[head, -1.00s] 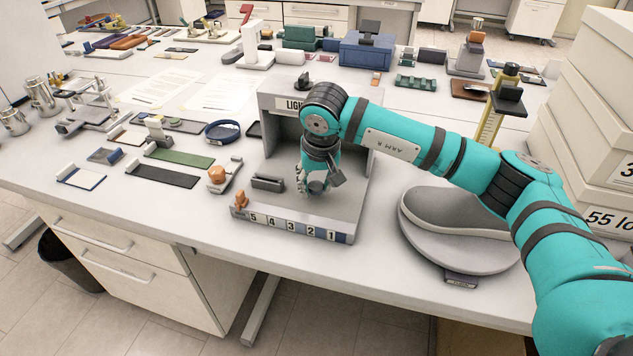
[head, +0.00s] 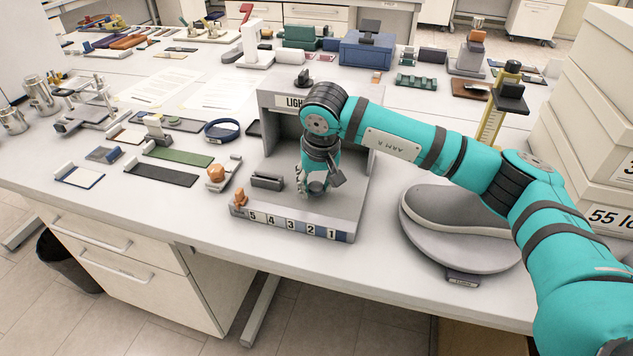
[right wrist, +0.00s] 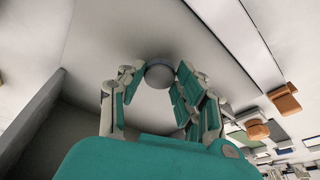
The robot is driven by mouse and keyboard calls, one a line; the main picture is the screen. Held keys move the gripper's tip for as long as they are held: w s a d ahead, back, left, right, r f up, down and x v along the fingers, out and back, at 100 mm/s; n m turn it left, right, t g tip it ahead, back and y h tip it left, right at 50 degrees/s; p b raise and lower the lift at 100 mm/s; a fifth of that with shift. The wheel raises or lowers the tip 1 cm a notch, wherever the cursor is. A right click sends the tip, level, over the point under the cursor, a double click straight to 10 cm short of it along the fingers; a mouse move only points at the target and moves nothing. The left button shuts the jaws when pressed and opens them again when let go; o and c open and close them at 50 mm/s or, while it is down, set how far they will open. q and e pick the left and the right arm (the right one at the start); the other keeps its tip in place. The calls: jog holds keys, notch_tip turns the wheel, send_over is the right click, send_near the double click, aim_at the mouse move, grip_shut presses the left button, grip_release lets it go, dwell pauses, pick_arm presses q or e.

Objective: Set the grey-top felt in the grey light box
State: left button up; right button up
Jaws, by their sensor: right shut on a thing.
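The grey light box (head: 279,212) stands at the front middle of the table in the head view, with a back wall, an open front and a numbered strip along its front edge. My right gripper (head: 314,190) reaches down inside it, pointing at its floor. In the right wrist view, my right gripper (right wrist: 158,80) is shut on a small round grey piece, the grey-top felt (right wrist: 158,72), held between the fingertips over the pale floor. I cannot tell whether the felt touches the floor. In the head view the fingers mostly hide it. My left gripper is not in view.
A dark grey block (head: 267,182) and an orange piece (head: 239,197) sit at the light box's left front. An orange knob on a stand (head: 217,174) is left of it. A grey shoe sole (head: 440,213) lies on a round plate to the right. White boxes (head: 600,120) stack at the right.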

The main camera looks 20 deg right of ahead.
jog(key=shift+f+b, duration=0.55)
jog(key=shift+f, duration=0.15)
jog(key=o, duration=0.8)
jog(key=shift+c, duration=0.2)
jog(key=v, duration=1.2)
